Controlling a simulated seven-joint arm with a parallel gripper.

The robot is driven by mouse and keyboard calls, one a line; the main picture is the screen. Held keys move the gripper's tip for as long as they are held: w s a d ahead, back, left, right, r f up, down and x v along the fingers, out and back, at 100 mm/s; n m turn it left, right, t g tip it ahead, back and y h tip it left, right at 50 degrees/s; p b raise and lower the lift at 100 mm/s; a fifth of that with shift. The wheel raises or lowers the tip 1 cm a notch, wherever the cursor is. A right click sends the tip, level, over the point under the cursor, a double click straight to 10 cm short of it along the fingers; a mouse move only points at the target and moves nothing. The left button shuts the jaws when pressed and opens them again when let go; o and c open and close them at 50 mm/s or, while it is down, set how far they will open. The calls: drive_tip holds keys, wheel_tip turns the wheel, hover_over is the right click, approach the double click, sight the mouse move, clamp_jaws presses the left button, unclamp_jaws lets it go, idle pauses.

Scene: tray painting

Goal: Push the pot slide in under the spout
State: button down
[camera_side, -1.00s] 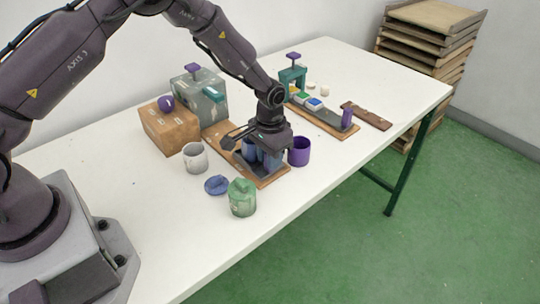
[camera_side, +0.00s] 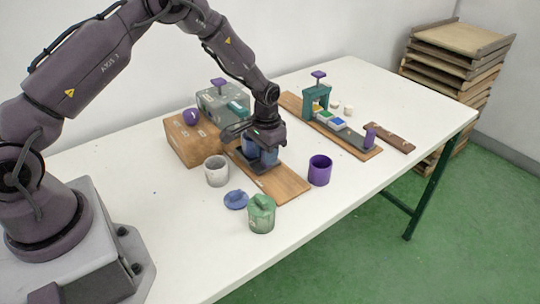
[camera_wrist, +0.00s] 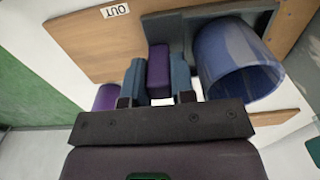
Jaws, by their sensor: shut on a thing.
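My gripper (camera_side: 262,152) is over the wooden board (camera_side: 285,186) at the middle of the table. In the wrist view my gripper (camera_wrist: 158,72) is shut on the purple handle (camera_wrist: 158,66) of the dark pot slide (camera_wrist: 180,30). The slide also shows low on the board in the side view (camera_side: 262,170). A translucent blue pot (camera_wrist: 235,60) sits on the slide beside the fingers. The grey box (camera_side: 210,102) with a purple knob stands at the board's far end. My arm hides part of its front, and I cannot make out the spout.
A wooden box (camera_side: 190,142) with a purple ball stands left of the board. The board's front end is bare.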

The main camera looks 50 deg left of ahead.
drive_tip(key=c, duration=1.2)
unclamp_jaws()
drive_tip(key=shift+c, duration=0.2)
drive_tip(key=shift+r, duration=0.15)
wheel_tip(320, 180, up, 13)
